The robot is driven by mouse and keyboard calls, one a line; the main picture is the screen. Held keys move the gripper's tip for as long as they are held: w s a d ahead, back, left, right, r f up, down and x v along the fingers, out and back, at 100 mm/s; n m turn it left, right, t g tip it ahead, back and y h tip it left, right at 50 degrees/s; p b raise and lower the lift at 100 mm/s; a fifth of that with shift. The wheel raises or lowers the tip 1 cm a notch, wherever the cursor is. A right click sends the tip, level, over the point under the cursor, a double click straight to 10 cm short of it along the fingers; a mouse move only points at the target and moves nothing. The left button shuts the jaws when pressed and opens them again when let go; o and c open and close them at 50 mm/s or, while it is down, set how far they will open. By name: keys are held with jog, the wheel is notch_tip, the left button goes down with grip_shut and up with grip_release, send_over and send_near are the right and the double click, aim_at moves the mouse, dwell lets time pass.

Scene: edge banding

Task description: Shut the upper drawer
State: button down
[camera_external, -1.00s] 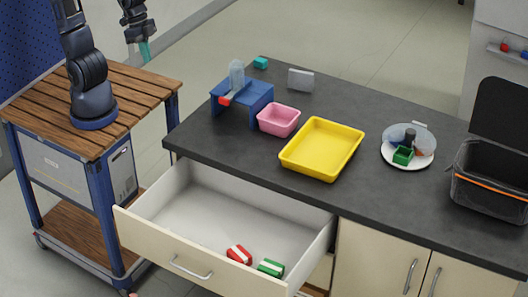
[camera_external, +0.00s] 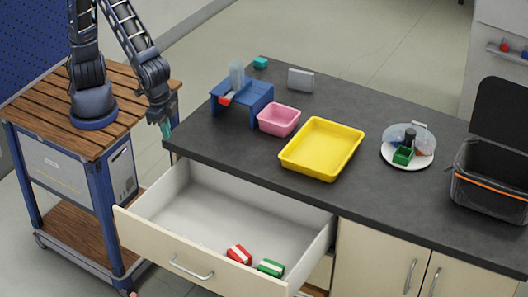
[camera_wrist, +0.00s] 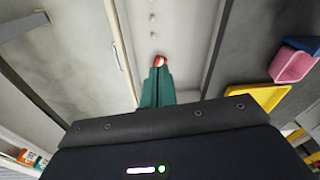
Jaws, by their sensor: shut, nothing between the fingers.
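The upper drawer (camera_external: 190,222) stands pulled far out from the counter, its cream front (camera_external: 152,250) and bar handle (camera_external: 190,268) facing the lower left. A red-and-white block (camera_external: 239,254) and a green-and-white block (camera_external: 271,267) lie inside it near the front right corner. My gripper (camera_external: 165,128) hangs beside the counter's left corner, above and behind the drawer's left end, apart from it. In the wrist view its green fingers (camera_wrist: 158,85) are together and empty, pointing along the drawer. The red block (camera_wrist: 160,60) shows beyond the fingertips.
The dark countertop (camera_external: 340,205) holds a yellow tray (camera_external: 321,150), a pink bin (camera_external: 279,120), a blue stand (camera_external: 243,98), a white plate (camera_external: 420,160) and a black bin (camera_external: 488,185). Closed cabinet doors (camera_external: 385,262) are right of the drawer. A wooden cart (camera_external: 60,105) stands left.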

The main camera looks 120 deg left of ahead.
jog(key=w+d+f+y, duration=0.1)
jog(key=w+d+f, duration=0.1)
jog(key=d+f, duration=0.45)
jog(key=w+d+f+y, duration=0.2)
jog(key=w+d+f, duration=0.1)
jog(key=d+f, duration=0.3)
jog(key=m+t+y, duration=0.1)
jog(key=t+y, duration=0.1)
jog(key=t, duration=0.2)
send_near(171, 267)
jog(key=x, duration=0.6)
jog(key=shift+a+r, duration=0.2)
jog(key=shift+a, duration=1.7)
jog(key=a, duration=3.1)
jog(key=shift+d, duration=0.15)
